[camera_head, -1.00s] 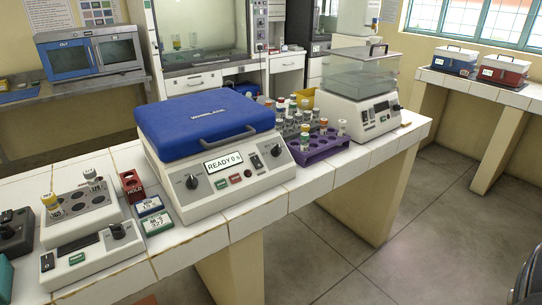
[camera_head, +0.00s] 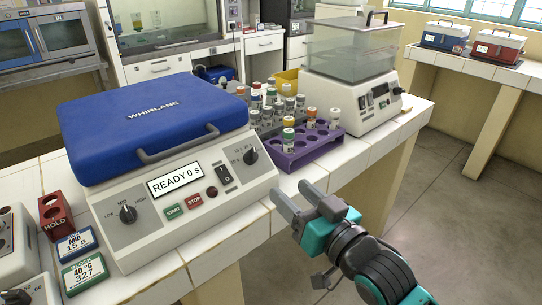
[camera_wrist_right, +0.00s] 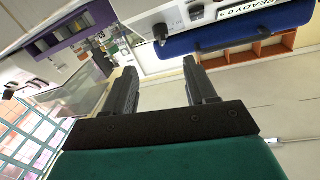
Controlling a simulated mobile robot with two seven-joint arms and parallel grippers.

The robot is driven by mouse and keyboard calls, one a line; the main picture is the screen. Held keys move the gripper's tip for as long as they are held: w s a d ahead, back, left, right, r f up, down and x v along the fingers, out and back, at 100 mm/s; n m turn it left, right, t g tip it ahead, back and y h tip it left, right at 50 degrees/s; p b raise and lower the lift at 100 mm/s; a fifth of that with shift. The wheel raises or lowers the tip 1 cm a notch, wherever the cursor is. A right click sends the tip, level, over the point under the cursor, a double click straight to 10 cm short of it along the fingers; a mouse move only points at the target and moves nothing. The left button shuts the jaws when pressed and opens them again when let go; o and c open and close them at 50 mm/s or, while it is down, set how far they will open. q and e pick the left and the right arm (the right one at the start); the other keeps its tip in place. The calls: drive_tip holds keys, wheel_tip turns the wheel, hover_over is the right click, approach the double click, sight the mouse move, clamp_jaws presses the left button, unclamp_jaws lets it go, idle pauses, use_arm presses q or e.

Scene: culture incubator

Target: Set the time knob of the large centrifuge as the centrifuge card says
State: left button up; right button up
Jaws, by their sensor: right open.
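The large centrifuge (camera_head: 200,205) has a shut blue lid marked WHIRLANE and a display reading READY 0 s. Its time knob (camera_head: 250,157) is the dark knob at the panel's right end, ringed by seconds marks; its exact setting is too small to tell. It also shows in the right wrist view (camera_wrist_right: 160,33). A second knob (camera_head: 128,213), marked LOW, MID, HIGH, is at the panel's left. The centrifuge card (camera_head: 76,244) reads MID, 15 s. My right gripper (camera_head: 293,194) is open and empty, right of and in front of the time knob, apart from it. My left gripper is out of view.
A purple rack (camera_head: 296,160) with capped tubes stands right of the centrifuge, before a glass-topped bath (camera_head: 352,100). A red HOLD block (camera_head: 55,215) and a green-edged card (camera_head: 84,271) lie left. A rocker switch (camera_head: 223,174) sits beside the time knob.

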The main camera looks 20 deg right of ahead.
sight(252, 156)
drive_tip(key=x, duration=1.1)
drive_tip(key=shift+s+a, duration=0.1)
drive_tip(key=shift+b+x, duration=0.3)
drive_tip(key=shift+x, duration=0.55)
drive_tip(key=shift+c, duration=0.5)
clamp_jaws()
